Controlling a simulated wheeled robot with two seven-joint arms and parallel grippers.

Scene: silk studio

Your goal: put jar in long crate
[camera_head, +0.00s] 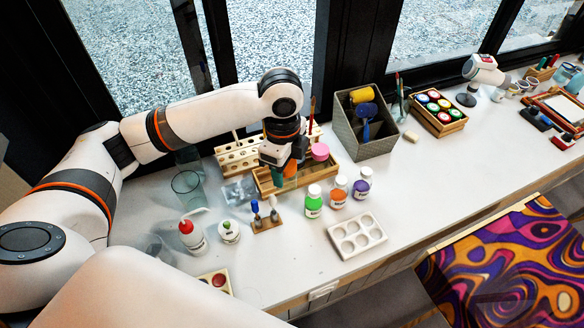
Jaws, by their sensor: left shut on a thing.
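The long crate (267,187) is a low, open wooden box on the white table, behind the paint bottles. My left gripper (284,172) is over it, pointing down. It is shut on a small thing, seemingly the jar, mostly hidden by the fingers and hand. Teal and orange patches show by the fingertips; I cannot tell which belong to the held thing. A round pink thing (320,152) shows just right of the hand, at the crate's right end. I cannot tell whether the held thing touches the crate's floor. My right gripper is not in view.
Green (313,204), orange (338,193) and purple (362,186) bottles stand before the crate. A wooden rack (237,158) is behind left, a grey bin (372,142) right. A white palette (356,236) lies in front. The table's right front is clear.

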